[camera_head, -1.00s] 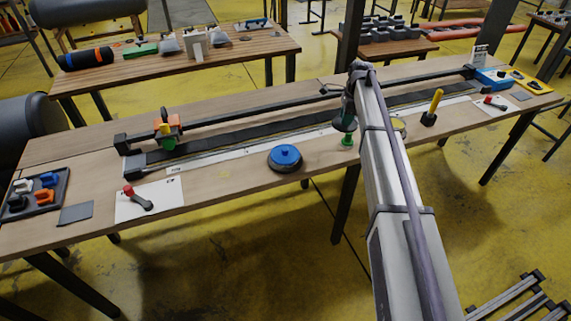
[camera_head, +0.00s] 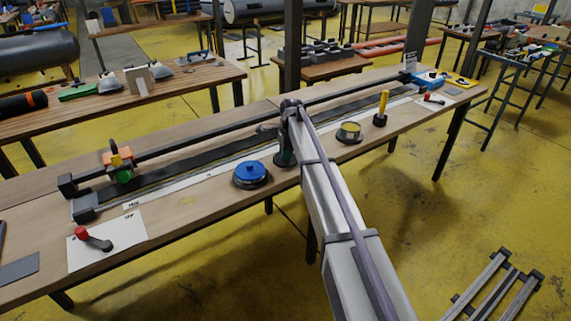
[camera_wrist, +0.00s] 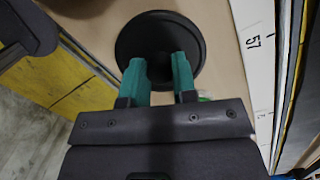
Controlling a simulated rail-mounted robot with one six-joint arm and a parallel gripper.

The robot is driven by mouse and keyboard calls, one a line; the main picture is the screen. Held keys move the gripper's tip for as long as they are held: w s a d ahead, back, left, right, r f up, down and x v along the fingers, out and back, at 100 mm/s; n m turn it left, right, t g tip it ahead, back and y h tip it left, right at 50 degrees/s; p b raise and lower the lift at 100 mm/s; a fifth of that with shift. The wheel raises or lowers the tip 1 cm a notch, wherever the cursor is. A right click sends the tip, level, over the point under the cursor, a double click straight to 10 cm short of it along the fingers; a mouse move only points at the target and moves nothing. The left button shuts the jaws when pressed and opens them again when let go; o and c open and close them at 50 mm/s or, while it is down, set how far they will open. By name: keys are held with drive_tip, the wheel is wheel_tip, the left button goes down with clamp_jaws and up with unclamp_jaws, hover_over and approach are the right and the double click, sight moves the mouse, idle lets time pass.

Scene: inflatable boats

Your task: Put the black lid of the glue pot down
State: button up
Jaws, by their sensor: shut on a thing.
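The black lid (camera_wrist: 130,45) is a round dark disc in the wrist view. My gripper (camera_wrist: 158,70) has its two teal fingers closed on the middle of the lid. Wood bench top shows around the disc. I cannot tell whether the lid touches it. In the head view my gripper (camera_head: 285,157) is low at the bench, just right of the blue-topped round pot, and my arm hides part of it. The open round pot with a yellowish top (camera_head: 349,132), likely the glue pot, stands to the right of my arm.
The blue-topped pot (camera_head: 251,174) is close on the left. A yellow-handled tool (camera_head: 381,108) stands farther right. A long dark strip and rail run behind, with a white ruler strip (camera_wrist: 254,50) beside the lid. A red-handled tool (camera_head: 93,239) lies on paper at left.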

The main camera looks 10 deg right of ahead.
wheel_tip(320, 180, down, 2)
drive_tip(key=shift+r, duration=0.35)
clamp_jaws()
drive_tip(key=shift+f, duration=0.3)
drive_tip(key=o, duration=0.9)
unclamp_jaws()
drive_tip(key=shift+r, duration=0.1)
wheel_tip(320, 180, up, 13)
drive_tip(key=d+p, duration=0.1)
drive_tip(key=p, duration=1.1)
drive_tip(key=s+n, duration=0.6)
drive_tip(key=s, duration=0.7)
drive_tip(key=s+n+h, duration=0.1)
drive_tip(key=s+n, duration=0.5)
drive_tip(key=s, duration=0.7)
drive_tip(key=s+a+f+n, duration=0.1)
drive_tip(key=s+n, duration=0.5)
drive_tip(key=s, duration=0.6)
drive_tip(key=shift+s, duration=0.4)
